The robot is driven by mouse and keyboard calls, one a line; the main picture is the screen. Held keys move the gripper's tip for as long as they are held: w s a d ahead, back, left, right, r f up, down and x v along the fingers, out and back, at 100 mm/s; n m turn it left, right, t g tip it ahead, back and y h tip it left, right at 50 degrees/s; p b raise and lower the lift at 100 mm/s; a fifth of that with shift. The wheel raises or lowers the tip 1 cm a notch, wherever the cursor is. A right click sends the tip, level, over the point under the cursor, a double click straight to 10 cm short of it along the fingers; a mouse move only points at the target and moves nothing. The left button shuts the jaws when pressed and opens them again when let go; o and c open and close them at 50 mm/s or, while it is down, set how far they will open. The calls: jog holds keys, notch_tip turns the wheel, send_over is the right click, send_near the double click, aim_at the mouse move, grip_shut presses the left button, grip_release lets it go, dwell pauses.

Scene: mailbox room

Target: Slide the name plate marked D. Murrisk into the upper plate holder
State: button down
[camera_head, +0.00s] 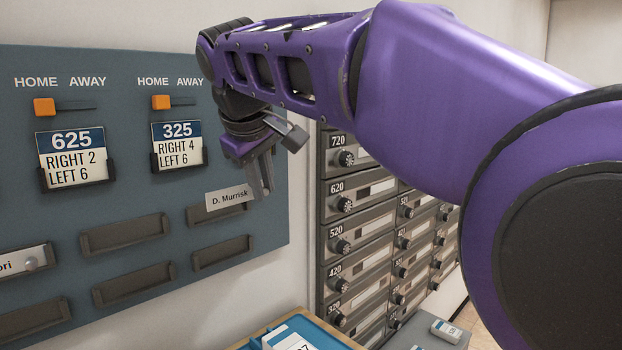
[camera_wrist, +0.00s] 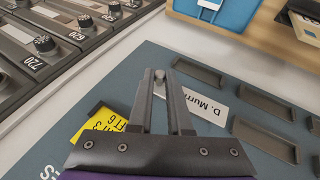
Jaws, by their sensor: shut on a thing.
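The white name plate marked D. Murrisk (camera_head: 227,198) is held by its right end in my gripper (camera_head: 264,190), in front of the blue-grey board. It also shows in the wrist view (camera_wrist: 206,108), where my gripper (camera_wrist: 165,78) is shut at the plate's end by a small knob. The upper plate holder (camera_head: 196,216), a dark frame, is right behind and below the plate. The plate covers most of it and sits a little right of it, with the holder's left end showing. I cannot tell whether the plate's lower edge is inside the holder.
An empty dark holder (camera_head: 222,252) sits below, with others (camera_head: 125,234) to the left. Another name plate (camera_head: 22,262) is at the far left. Cards 625 (camera_head: 71,156) and 325 (camera_head: 179,146) hang above. Numbered mailboxes (camera_head: 355,225) stand right; a blue tray (camera_head: 322,329) is below.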

jog(key=w+a+p, duration=0.3)
jog(key=w+a, duration=0.2)
jog(key=shift+a+f, duration=0.3)
jog(key=shift+s+d, duration=0.1)
jog(key=shift+s, duration=0.1)
dwell(0.5)
jog(key=shift+f+b, duration=0.8)
jog(key=shift+f, duration=0.9)
dwell(1.1)
jog(key=shift+c, duration=1.8)
grip_release()
jog(key=s+d+b, duration=0.4)
jog(key=s+d, duration=0.1)
jog(key=d, duration=0.1)
